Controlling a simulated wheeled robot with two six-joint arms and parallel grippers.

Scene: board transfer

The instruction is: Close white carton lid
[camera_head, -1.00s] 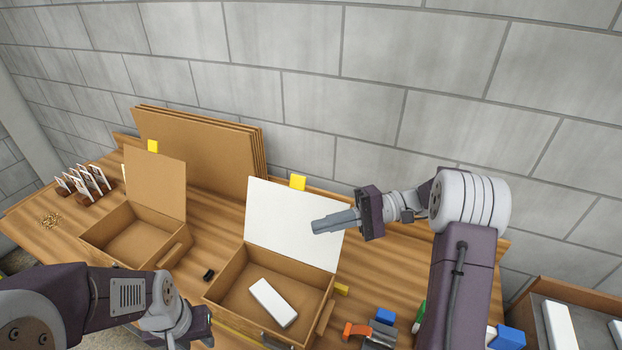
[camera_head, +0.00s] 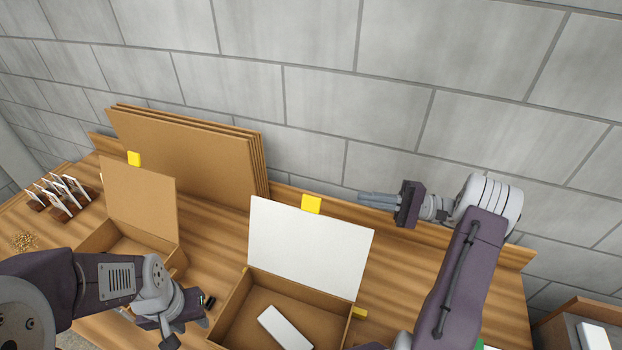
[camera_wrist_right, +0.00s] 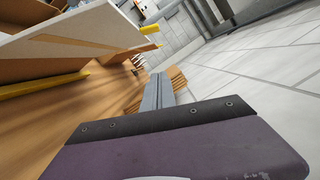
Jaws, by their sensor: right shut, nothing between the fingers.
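The white lid (camera_head: 310,245) stands upright, open, at the back edge of a brown carton (camera_head: 228,318), with a yellow tab (camera_head: 311,204) on its top edge. A white block (camera_head: 285,327) lies inside that carton. In the right wrist view the lid (camera_wrist_right: 75,45) is at the upper left, with its yellow tab (camera_wrist_right: 150,29). My right gripper (camera_head: 362,199) is shut and empty, behind and to the right of the lid, near the wall; its fingers also show in the right wrist view (camera_wrist_right: 158,78). My left gripper (camera_head: 205,302) is low, left of the carton; its fingertips are unclear.
A second carton with an open brown lid (camera_head: 140,205) and yellow tab stands left. Several brown boards (camera_head: 185,150) lean at the back. Small racks with white cards (camera_head: 60,195) stand far left. The grey wall (camera_head: 320,90) bounds the bench behind.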

